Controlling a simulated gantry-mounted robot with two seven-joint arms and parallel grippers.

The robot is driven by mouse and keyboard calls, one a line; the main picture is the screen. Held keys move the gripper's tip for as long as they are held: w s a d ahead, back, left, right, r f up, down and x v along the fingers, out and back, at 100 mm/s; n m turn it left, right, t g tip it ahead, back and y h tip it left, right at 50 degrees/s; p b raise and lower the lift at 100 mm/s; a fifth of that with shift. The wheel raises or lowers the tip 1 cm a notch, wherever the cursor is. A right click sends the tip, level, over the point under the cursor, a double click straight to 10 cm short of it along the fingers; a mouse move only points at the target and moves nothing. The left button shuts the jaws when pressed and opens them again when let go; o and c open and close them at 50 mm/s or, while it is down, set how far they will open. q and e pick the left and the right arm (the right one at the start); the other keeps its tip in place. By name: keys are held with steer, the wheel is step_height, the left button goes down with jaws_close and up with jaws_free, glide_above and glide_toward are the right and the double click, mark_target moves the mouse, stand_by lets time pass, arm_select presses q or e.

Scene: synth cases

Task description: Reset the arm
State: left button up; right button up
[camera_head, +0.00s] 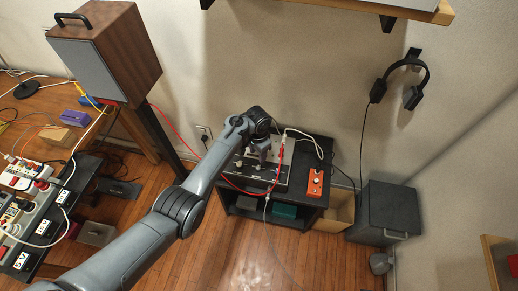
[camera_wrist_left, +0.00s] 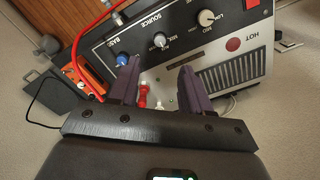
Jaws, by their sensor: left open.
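My left arm (camera_head: 180,210) reaches in from the lower left of the head view. Its gripper (camera_head: 263,155) hangs over a grey and black control box (camera_head: 248,169) on a small dark stand. In the left wrist view, the two purple fingers of the left gripper (camera_wrist_left: 157,78) are apart with nothing held between them. The box's panel (camera_wrist_left: 180,62) lies beyond them, with a blue knob (camera_wrist_left: 122,59), pale knobs (camera_wrist_left: 160,40) and a red button (camera_wrist_left: 233,44). Red and white plugs (camera_wrist_left: 143,95) show between the fingers. I cannot tell whether the fingertips touch the panel. My right gripper is not in view.
Red and white cables run around the box. An orange pedal (camera_head: 315,183) sits on the stand to its right. A dark cabinet (camera_head: 382,212) and hanging headphones (camera_head: 410,82) are further right. A speaker (camera_head: 105,52) and a cluttered workbench are left. Wooden floor (camera_head: 250,260) is open in front.

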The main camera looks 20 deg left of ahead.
arm_select(q)
steer(key=s+a+f+g, duration=0.2)
steer(key=s+f+g, duration=0.2)
steer(key=s+f, duration=1.75)
steer(key=s+a+r+n+t, duration=0.2)
steer(key=s+r, duration=0.1)
steer(key=s, duration=1.5)
step_height(320, 180, up, 56)
steer(key=w+d+n+t+p, duration=0.1)
steer(key=t+p, duration=0.4)
steer(key=p, duration=2.6)
steer(key=shift+w+f+n+t, duration=0.3)
steer(key=shift+w+n, duration=0.2)
steer(key=shift+w, duration=0.45)
